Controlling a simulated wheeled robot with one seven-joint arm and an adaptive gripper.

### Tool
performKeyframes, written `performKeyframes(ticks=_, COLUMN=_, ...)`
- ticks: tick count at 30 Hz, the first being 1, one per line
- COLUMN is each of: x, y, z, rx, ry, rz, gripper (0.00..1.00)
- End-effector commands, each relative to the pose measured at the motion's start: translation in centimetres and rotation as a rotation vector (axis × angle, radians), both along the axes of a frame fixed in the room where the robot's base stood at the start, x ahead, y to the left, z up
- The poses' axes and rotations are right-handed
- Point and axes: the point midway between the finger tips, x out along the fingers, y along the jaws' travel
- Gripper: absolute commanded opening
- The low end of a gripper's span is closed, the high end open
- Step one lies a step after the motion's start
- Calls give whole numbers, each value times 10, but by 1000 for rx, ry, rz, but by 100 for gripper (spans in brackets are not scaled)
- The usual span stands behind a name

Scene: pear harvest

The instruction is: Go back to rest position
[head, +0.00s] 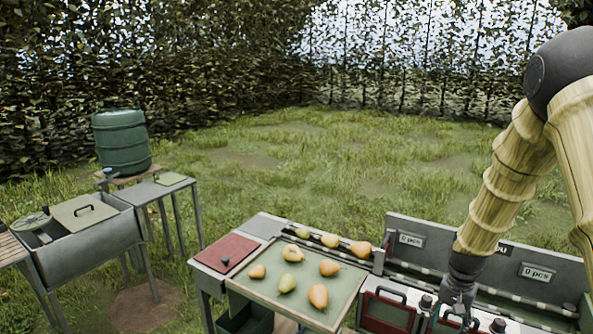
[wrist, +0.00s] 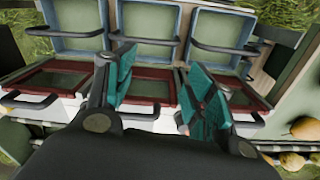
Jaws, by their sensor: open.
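My gripper (head: 457,302) hangs at the lower right of the head view, at the end of my raised arm. It is low over the sorting machine with the grey back panel (head: 440,243). In the wrist view my gripper (wrist: 163,88) has its two teal finger pads well apart, with nothing between them. Beyond the pads are a row of red-framed bins (wrist: 52,84) with pale green trays (wrist: 148,22) behind them. Whether the fingers touch anything cannot be told.
A sloped table (head: 245,287) left of my gripper carries several pears (head: 318,296). A red panel (head: 226,253) lies beside it. A grey sink (head: 100,245) and green barrel (head: 122,141) stand at the left. Open grass (head: 330,160) lies behind, up to a hedge.

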Motion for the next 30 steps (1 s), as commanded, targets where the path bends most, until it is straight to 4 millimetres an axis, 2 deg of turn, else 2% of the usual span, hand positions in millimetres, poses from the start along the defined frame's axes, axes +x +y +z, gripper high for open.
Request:
performKeyframes(ticks=8, x=-36, y=24, z=-72, rx=-15, ry=9, rz=89, gripper=54)
performKeyframes(ticks=11, x=-60, y=38, z=-110, rx=-21, ry=13, rz=142, gripper=54)
performKeyframes(ticks=15, x=-108, y=65, z=-171, rx=-28, ry=19, rz=241, gripper=54)
performKeyframes(ticks=21, x=-188, y=103, z=-242, rx=-24, ry=21, rz=386, gripper=54)
performKeyframes(ticks=27, x=-274, y=139, z=-291, rx=-8, ry=22, rz=527, gripper=54)
performKeyframes(ticks=30, x=-315, y=155, z=-305, rx=3, ry=18, rz=591, gripper=54)
